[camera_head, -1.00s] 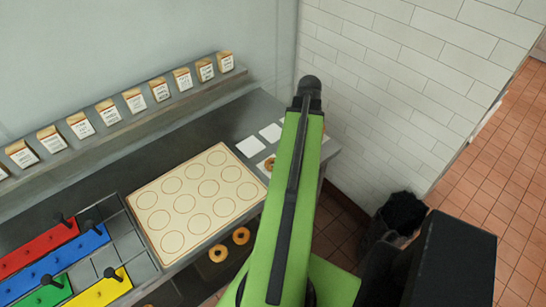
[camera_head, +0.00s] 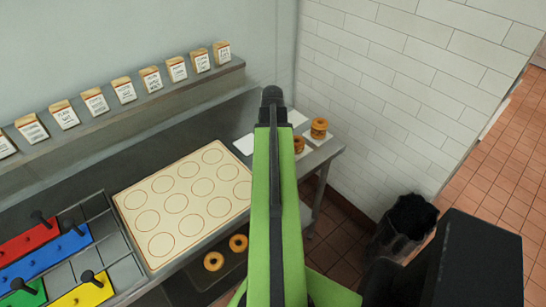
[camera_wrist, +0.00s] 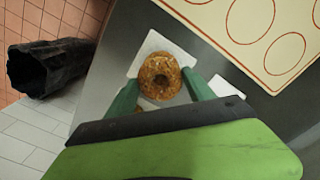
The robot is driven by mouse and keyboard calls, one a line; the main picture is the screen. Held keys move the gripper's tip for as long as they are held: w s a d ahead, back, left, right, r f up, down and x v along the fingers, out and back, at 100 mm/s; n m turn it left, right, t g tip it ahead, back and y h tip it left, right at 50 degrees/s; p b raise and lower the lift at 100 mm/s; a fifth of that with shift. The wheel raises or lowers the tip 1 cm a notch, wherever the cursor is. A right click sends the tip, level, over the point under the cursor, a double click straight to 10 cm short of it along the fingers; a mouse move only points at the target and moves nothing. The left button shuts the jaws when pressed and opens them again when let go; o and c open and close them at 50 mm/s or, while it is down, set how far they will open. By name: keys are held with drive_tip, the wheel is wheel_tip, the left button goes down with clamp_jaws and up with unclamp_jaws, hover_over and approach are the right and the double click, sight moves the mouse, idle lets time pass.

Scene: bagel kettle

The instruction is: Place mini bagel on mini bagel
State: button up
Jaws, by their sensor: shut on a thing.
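My gripper (camera_wrist: 159,78) has its two green fingers on either side of a browned, seeded mini bagel (camera_wrist: 160,64) and is shut on it. A white square (camera_wrist: 172,38) lies below this bagel in the wrist view; I cannot tell the gap between them. A bit of another bagel (camera_wrist: 138,110) shows beside the left finger. In the head view my green arm hides the gripper and the held bagel. To the right of the arm, mini bagels (camera_head: 319,128) appear stacked at the counter's right end. Another bagel (camera_head: 299,144) shows just beside the arm.
White squares (camera_head: 243,144) lie on the dark counter. A cream mat with printed circles (camera_head: 129,204) is left of my arm. Two bagels (camera_head: 214,261) sit below the mat's front edge. Coloured blocks (camera_head: 48,263), shelf packets (camera_head: 123,90) and a black bin (camera_head: 406,217) stand around.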

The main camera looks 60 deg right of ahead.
drive_tip(key=shift+f, duration=0.15)
drive_tip(key=shift+f+b, duration=0.4)
drive_tip(key=shift+f, duration=0.25)
drive_tip(key=o, duration=1.3)
drive_tip(key=shift+o, duration=0.2)
drive_tip(key=shift+r, duration=0.2)
wheel_tip(320, 180, up, 13)
drive_tip(key=p, duration=1.3)
